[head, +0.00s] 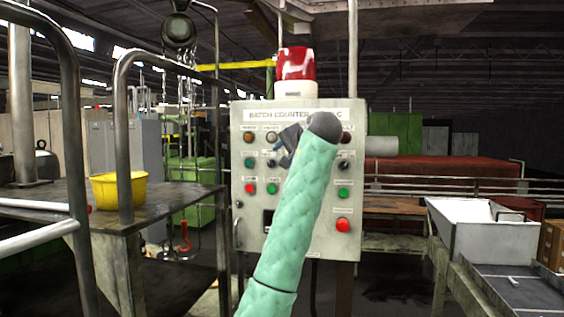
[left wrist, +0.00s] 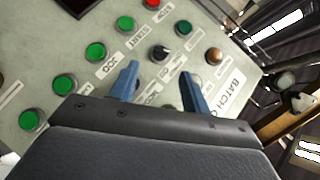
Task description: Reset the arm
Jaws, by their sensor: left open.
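My left arm, in a quilted teal sleeve, reaches up in front of the grey control panel (head: 254,215) in the head view. My left gripper (head: 285,142) is small there and partly hidden by the dark wrist. In the left wrist view, my left gripper (left wrist: 158,76) has two blue fingers spread apart with nothing between them. They point at the panel (left wrist: 140,15), near a black selector knob (left wrist: 159,53). I cannot tell whether the fingertips touch the panel. My right gripper is not in view.
The panel has green buttons (left wrist: 95,52) and red buttons (head: 343,225), and a red beacon (head: 297,64) above. A yellow bowl (head: 112,190) sits on a dark table at left, behind metal rails (head: 122,130). A white hopper (head: 480,230) stands at right.

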